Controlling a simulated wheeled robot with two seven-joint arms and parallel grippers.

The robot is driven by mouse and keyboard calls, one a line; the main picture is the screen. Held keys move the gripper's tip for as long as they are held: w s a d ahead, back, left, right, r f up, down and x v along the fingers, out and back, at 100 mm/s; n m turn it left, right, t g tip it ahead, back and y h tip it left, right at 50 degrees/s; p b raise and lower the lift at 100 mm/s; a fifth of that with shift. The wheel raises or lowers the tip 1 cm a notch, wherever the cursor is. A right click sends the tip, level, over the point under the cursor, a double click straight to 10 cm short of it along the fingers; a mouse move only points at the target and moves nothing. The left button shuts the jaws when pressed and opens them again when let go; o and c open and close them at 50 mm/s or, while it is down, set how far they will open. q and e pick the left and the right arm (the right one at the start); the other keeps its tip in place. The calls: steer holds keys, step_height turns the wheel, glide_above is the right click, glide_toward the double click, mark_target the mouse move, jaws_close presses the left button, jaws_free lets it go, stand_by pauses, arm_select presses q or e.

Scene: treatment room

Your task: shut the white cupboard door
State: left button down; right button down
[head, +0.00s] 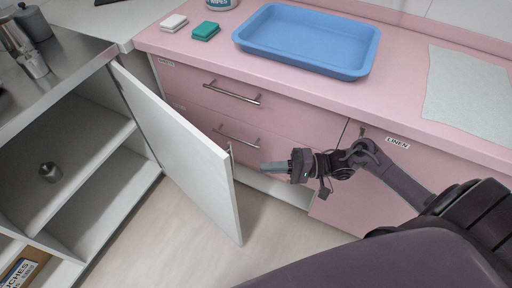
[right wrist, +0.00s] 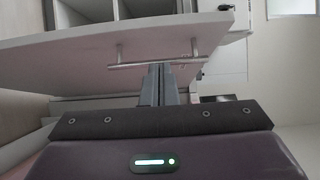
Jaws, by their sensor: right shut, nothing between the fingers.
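The white cupboard door (head: 185,150) stands open, swung out from the cupboard toward the pink drawers. In the right wrist view the door (right wrist: 100,48) crosses the upper part, with a metal bar handle (right wrist: 140,64) on its outer face. In the head view the handle (head: 231,155) shows only partly, near the free edge. My right gripper (head: 265,167) is shut and empty, pointing at the door's outer side near the handle. In the right wrist view its fingers (right wrist: 159,70) overlap the handle; I cannot tell whether they touch it. My left gripper is not in view.
The open cupboard (head: 70,130) has shelves holding a small metal item (head: 50,171) and a box (head: 22,270). Pink drawers (head: 215,105) stand close behind the door. A blue tray (head: 308,69) lies on the pink counter. Bare floor (head: 275,225) shows beyond the door's free edge.

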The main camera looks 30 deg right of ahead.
steer(key=x, duration=0.8)
steer(key=shift+a, duration=0.25)
steer(key=shift+s+a+r, duration=0.1)
